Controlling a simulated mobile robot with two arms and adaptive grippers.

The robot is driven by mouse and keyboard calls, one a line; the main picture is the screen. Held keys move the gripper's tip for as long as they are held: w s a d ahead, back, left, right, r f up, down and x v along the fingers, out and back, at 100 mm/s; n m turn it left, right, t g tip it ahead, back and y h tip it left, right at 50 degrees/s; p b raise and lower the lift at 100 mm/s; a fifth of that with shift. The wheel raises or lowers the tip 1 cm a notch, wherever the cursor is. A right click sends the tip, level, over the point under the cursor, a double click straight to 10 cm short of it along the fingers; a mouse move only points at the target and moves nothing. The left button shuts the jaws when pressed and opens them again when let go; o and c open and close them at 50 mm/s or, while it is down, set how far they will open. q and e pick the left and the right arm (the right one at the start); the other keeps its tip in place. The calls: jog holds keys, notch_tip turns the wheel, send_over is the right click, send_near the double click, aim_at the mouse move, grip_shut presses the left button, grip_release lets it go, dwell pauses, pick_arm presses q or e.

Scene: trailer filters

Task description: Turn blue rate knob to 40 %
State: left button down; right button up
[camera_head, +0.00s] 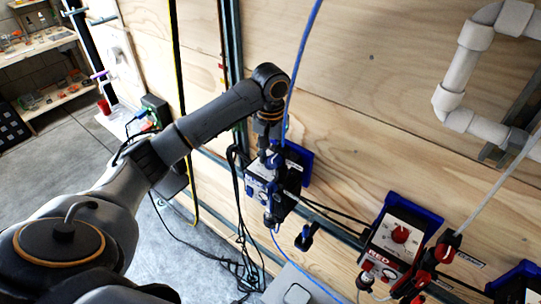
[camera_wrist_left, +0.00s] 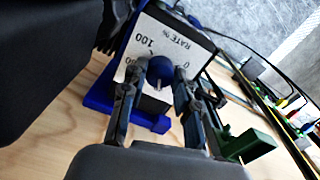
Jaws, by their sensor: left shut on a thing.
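The blue rate knob (camera_wrist_left: 160,68) sits on the white face of the blue pump (camera_wrist_left: 150,42), under the printed "RATE %" scale with 100 and 0 legible. My left gripper (camera_wrist_left: 164,80) has its two fingers on either side of the knob and is shut on it. A pale pointer mark shows on the knob, but I cannot read its exact setting. In the head view the blue pump (camera_head: 259,189) hangs on the wood wall, partly hidden behind my left gripper (camera_head: 271,160). The knob cannot be made out there. My right gripper is not in view.
A red-labelled pump (camera_head: 383,238) with a red knob (camera_head: 400,234) is mounted to the right. Black cables (camera_head: 240,215) hang below and left of the blue pump. White pipes (camera_head: 462,75) run at upper right. A green part (camera_wrist_left: 248,146) shows beside the right finger.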

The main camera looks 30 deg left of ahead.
pick_arm(q)
jog(key=shift+w+r, duration=0.1)
jog(key=shift+r, duration=0.05)
jog(key=c, duration=1)
grip_release()
jog(key=shift+c, duration=0.2)
jog(key=shift+o, duration=0.2)
notch_tip(320, 180, up, 12)
